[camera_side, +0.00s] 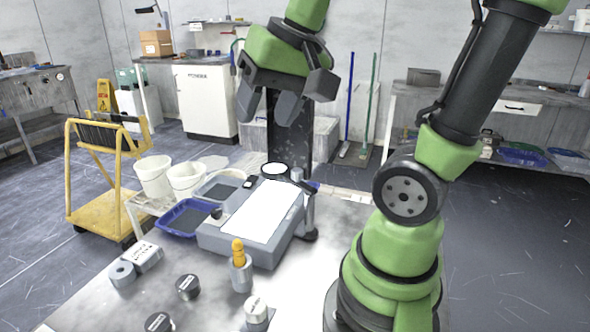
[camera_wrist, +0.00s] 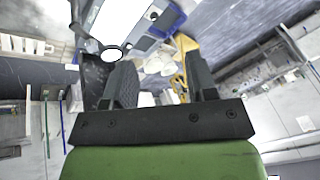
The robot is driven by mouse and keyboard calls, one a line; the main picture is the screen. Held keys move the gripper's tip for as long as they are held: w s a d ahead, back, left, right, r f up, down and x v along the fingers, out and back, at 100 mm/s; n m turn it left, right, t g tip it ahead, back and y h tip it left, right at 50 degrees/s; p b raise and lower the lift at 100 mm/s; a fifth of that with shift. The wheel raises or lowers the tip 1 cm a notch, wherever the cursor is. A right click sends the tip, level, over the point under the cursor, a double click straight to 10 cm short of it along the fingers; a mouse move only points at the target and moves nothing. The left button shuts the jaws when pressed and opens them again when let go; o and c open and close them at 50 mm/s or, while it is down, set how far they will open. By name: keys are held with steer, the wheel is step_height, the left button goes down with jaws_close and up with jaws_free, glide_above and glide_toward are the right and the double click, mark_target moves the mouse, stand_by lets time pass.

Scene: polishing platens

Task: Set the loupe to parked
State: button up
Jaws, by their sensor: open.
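The loupe (camera_side: 273,169) is a round lens in a dark rim on a short arm from an upright grey post (camera_side: 309,205). In the side view it appears at the far edge of a grey box (camera_side: 222,238) with a bright white top. Whether it overhangs the box I cannot tell. In the wrist view the loupe (camera_wrist: 111,54) is beside the left finger's tip, near the bright panel's end. My gripper (camera_side: 268,118) is open and empty, high above and behind the box, apart from the loupe. Its two fingers also show in the wrist view (camera_wrist: 158,62).
A blue tray (camera_side: 163,226) and white buckets (camera_side: 154,175) stand left of the box. A holder with an orange-topped tool (camera_side: 241,272), dark round pucks (camera_side: 188,287) and a white-topped piece (camera_side: 256,309) stand in front. A yellow cart (camera_side: 92,213) is at left.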

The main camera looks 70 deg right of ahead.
steer(key=w+d+f+m+g, duration=0.2)
steer(key=w+d+f+m, duration=0.1)
steer(key=d, duration=0.4)
steer(key=m+g, duration=0.3)
steer(key=m, duration=0.1)
glide_toward(297, 170)
steer(key=shift+d, duration=0.1)
step_height(297, 170, down, 10)
steer(key=shift+r, duration=0.1)
steer(key=shift+c, duration=0.2)
jaws_close()
